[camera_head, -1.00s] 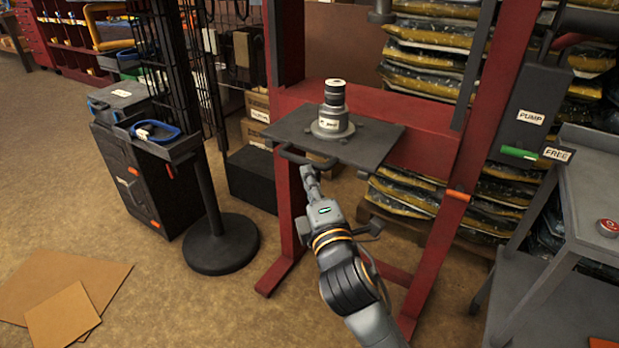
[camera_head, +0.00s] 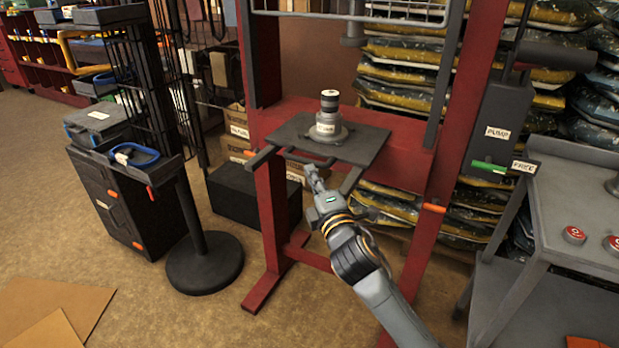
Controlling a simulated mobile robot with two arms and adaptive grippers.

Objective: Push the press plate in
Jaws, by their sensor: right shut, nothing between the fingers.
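The dark grey press plate (camera_head: 365,150) lies level in the red press frame. A stepped grey part (camera_head: 328,125) with a white label stands upright on it. A bar handle (camera_head: 308,160) runs along the plate's front edge. Two dark rails stick out in front of the plate, one on each side. My right gripper (camera_head: 312,174) is shut and empty, just in front of and below the handle. I cannot tell whether it touches the handle. My left gripper is out of view.
The red press frame (camera_head: 272,205) has posts on both sides of my right arm. A grey pump box (camera_head: 493,130) is on its right post. A grey trolley (camera_head: 580,205) with red buttons stands at right. A black round-based stand (camera_head: 205,262) is at left. The front floor is mostly clear.

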